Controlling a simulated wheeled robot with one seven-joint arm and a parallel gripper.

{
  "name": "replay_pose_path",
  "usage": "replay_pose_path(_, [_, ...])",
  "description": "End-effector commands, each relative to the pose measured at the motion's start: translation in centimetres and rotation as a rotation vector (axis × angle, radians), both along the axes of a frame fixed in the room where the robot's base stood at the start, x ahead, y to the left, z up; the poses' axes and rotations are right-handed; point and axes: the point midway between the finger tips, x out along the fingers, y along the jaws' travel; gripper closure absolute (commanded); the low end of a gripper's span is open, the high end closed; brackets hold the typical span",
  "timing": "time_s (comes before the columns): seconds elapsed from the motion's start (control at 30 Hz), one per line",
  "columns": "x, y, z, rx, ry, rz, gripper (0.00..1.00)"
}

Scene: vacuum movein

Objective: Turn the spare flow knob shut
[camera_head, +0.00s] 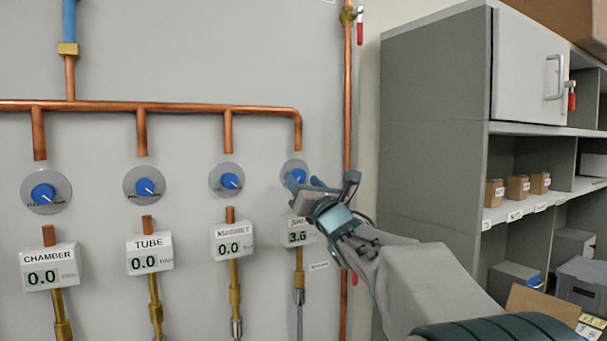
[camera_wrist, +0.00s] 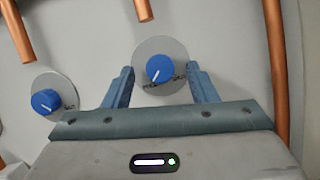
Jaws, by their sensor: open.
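The spare flow knob is the blue dial furthest right in the row. In the head view the knob (camera_head: 299,174) is partly covered by my gripper (camera_head: 317,184). In the wrist view the blue knob (camera_wrist: 166,69) sits on a round grey plate, its white pointer aimed down and left. My gripper (camera_wrist: 161,82) is open, with one finger on each side of the knob and visible gaps between. I cannot tell how far the fingertips are from the panel. The spare display (camera_head: 301,231), its label partly hidden, reads about 3.6.
The tube knob (camera_head: 145,187), chamber knob (camera_head: 43,193) and magnet knob (camera_head: 229,181) are to the left; their displays read 0.0. A vertical copper pipe (camera_head: 347,100) runs close on the right, also in the wrist view (camera_wrist: 276,60). A grey cabinet (camera_head: 430,140) stands further right.

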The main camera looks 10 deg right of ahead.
Motion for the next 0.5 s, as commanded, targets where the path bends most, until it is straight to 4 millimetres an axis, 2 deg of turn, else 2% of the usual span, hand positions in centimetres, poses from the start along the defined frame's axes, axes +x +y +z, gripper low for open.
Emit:
replay_pose_path(0.13, [0.66, 0.17, 0.33, 0.000, 0.000, 0.000, 0.48])
replay_pose_path(0.43, [0.77, 0.18, 0.29, 0.001, -0.001, 0.000, 0.48])
replay_pose_path(0.5, [0.76, 0.18, 0.28, 0.001, -0.001, 0.000, 0.67])
